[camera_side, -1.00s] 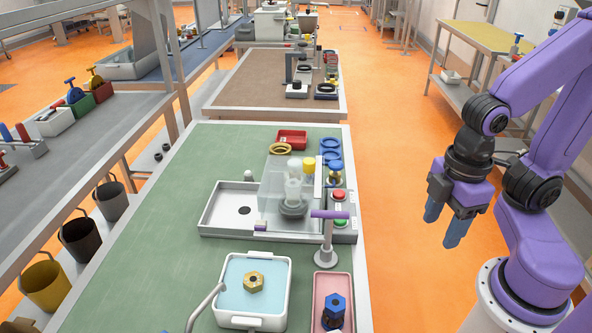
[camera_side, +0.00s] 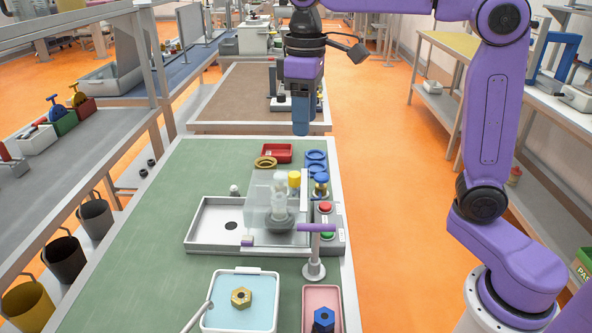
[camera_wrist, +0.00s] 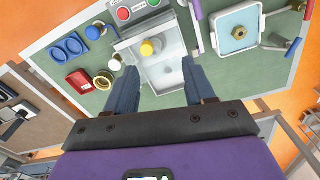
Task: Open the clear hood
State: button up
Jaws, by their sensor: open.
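The clear hood (camera_side: 259,197) is a see-through box on the grey machine tray (camera_side: 205,222) on the green bench. It stands over a pale cylindrical part (camera_side: 280,193) and appears down. In the wrist view the hood (camera_wrist: 170,68) lies ahead, between and beyond my fingers. A yellow cap (camera_wrist: 150,47) shows within its outline there. My gripper (camera_side: 300,130) hangs fingers down, above and beyond the hood in the side view, apart from it. In the wrist view my gripper (camera_wrist: 160,78) has its two blue fingers spread with nothing between them.
Red and green buttons (camera_side: 326,208) are on the right. A tray with a brass nut (camera_side: 241,297) is in front. The bench's left is clear.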

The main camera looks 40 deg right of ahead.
aim_at(295, 174)
jog(key=w+d+r+m, duration=0.1)
jog(key=w+r, duration=0.2)
jog(key=w, duration=0.1)
jog(key=f, duration=1.7)
jog(key=shift+s+d+f, duration=0.1)
jog(key=shift+d+f, duration=0.1)
jog(key=shift+f, duration=0.2)
grip_shut()
